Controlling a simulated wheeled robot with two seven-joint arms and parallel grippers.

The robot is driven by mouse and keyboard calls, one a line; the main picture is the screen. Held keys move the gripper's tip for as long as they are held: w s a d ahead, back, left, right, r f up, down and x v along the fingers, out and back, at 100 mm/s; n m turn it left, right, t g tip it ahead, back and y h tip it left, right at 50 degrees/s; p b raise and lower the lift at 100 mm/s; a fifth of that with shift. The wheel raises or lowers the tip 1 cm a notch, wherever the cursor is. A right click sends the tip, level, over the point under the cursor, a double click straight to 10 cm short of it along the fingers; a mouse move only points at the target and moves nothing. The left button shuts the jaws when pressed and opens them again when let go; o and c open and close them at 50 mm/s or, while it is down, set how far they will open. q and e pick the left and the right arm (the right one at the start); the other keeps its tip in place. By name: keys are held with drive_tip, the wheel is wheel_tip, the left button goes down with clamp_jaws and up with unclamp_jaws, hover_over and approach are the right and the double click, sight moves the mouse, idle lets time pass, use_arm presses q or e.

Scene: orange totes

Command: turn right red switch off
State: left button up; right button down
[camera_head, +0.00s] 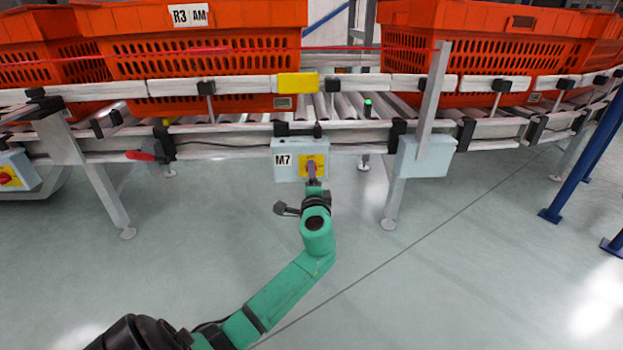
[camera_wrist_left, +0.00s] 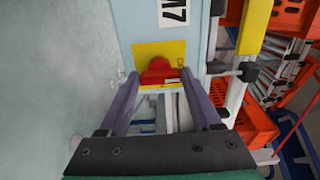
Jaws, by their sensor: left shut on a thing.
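The right red switch (camera_wrist_left: 158,72) sits on a yellow plate (camera_wrist_left: 150,48) on a light blue box (camera_head: 287,172) labelled M7, below the conveyor. My left gripper (camera_head: 312,174) reaches up to this plate from below and hides most of the knob in the head view. In the left wrist view, the purple fingers of my left gripper (camera_wrist_left: 160,80) stand on either side of the red knob and are shut on it. The knob looks roughly crosswise between the fingers; its exact setting is hard to read. My right gripper is in neither view.
Another red switch (camera_head: 6,178) on a yellow plate is at the far left edge. Orange totes (camera_head: 205,60) stand on the roller conveyor. A grey-blue box (camera_head: 426,156) and a metal leg (camera_head: 393,205) are right of the M7 box. The floor in front is clear.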

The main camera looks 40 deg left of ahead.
use_arm(q)
drive_tip(key=shift+f, duration=0.1)
drive_tip(key=o, duration=1.4)
drive_tip(key=shift+s+d, duration=0.1)
drive_tip(key=p+v, duration=0.5)
drive_tip(key=v, duration=0.9)
drive_tip(key=shift+s+d, duration=0.1)
drive_tip(key=shift+d, duration=0.05)
drive_tip(key=shift+p, duration=0.3)
